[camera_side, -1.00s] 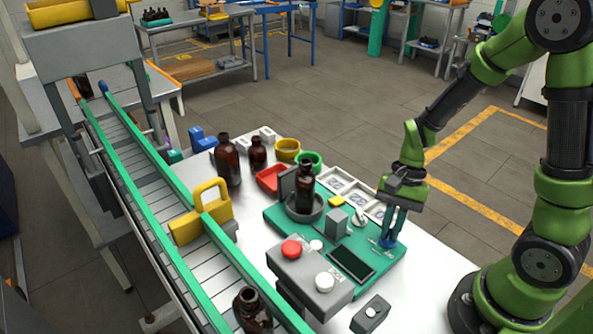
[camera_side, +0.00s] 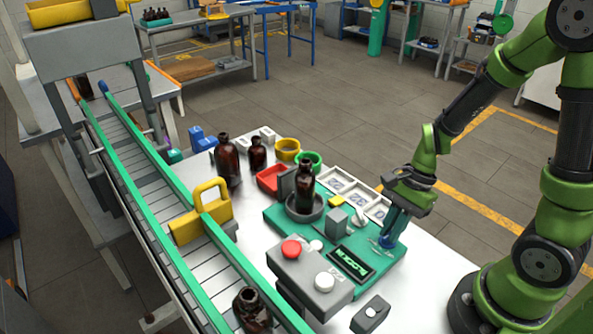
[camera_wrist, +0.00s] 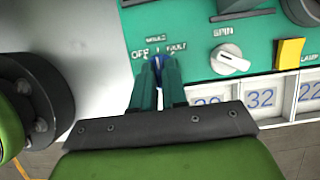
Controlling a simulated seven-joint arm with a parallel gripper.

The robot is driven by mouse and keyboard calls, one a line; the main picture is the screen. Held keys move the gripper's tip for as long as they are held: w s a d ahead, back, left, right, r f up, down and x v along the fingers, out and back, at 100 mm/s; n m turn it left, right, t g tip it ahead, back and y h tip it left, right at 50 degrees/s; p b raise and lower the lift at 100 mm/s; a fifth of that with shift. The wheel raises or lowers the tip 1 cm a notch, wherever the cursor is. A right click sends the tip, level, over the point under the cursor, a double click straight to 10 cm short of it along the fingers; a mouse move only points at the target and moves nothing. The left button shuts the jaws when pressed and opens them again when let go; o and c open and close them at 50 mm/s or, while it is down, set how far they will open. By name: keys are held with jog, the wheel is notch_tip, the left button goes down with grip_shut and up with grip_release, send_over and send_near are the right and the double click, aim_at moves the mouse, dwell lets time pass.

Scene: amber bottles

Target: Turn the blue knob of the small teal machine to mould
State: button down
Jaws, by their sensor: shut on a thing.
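The small teal machine (camera_side: 290,228) lies flat on the white table, with a brown bottle (camera_side: 305,190) upright in its round grey holder. My gripper (camera_side: 391,232) is shut on the blue knob (camera_side: 386,242) at the machine's right corner. The wrist view shows the knob (camera_wrist: 158,58) mostly hidden between my fingertips. Around it are labels: OFF on the left, a small blurred word above, and what looks like FAULT on the right. A pale mark on the knob points roughly up at the middle word. The machine's dark display (camera_side: 351,263) shows green characters, too small to read surely.
A white SPIN knob (camera_wrist: 229,60) and a yellow block (camera_wrist: 289,52) are near my fingers. A grey box (camera_side: 310,280) with red and white buttons stands in front. White numbered trays (camera_side: 345,183) lie behind. A conveyor (camera_side: 165,210) runs along the left.

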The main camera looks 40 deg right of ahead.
jog(key=c, duration=1.2)
grip_release()
jog(key=shift+o, duration=0.2)
jog(key=shift+r, duration=0.1)
jog(key=v, duration=1.6)
jog(key=shift+d+r, duration=0.15)
jog(key=shift+r, duration=0.2)
notch_tip(320, 180, up, 5)
jog(key=n+t+h, duration=0.3)
jog(key=n+t, duration=0.4)
jog(key=n, duration=0.7)
send_over(386, 248)
